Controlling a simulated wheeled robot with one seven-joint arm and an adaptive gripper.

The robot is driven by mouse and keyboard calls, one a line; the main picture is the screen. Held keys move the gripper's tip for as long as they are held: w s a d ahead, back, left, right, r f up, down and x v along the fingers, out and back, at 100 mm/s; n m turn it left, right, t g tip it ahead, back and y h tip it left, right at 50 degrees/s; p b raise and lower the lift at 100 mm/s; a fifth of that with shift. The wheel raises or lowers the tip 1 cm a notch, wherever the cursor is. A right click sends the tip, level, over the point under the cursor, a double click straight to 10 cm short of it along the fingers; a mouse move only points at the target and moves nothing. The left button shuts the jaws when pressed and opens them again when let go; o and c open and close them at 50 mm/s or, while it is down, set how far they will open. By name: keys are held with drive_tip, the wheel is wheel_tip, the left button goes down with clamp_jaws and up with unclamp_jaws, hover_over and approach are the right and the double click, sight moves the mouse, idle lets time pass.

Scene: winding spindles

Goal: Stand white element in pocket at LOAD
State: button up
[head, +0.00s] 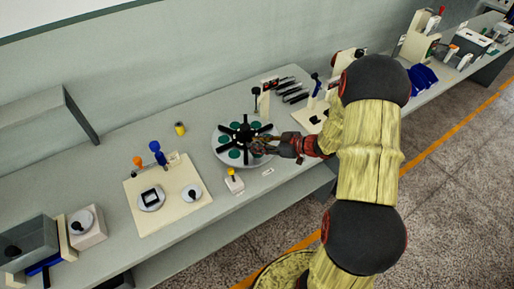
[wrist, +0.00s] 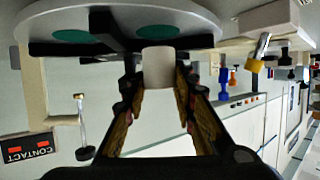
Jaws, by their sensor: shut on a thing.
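A round grey dial (head: 221,158) with green pockets and a black star of arms lies on the bench. My gripper (head: 262,147) reaches over its right side. In the wrist view my gripper (wrist: 157,88) is shut on the white element (wrist: 157,62), a short pale cylinder held between the two fingers. The element's far end overlaps the dial's black arms (wrist: 110,30) there. I cannot tell whether it touches the dial or sits in a pocket. Green pockets (wrist: 143,31) show beside it. The fingers hide the element in the head view, and no LOAD lettering is readable.
A small block with a yellow top (head: 234,181) stands just in front of the dial. A cream board (head: 180,217) with round fixtures lies to the left. A post (head: 256,98) and several black-handled tools (head: 291,91) stand behind. A CONTACT sign (wrist: 27,148) shows in the wrist view.

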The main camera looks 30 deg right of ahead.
drive_tip(key=shift+f, duration=0.85)
drive_tip(key=o, duration=1.2)
drive_tip(key=shift+f, duration=0.1)
drive_tip(key=shift+c, duration=0.2)
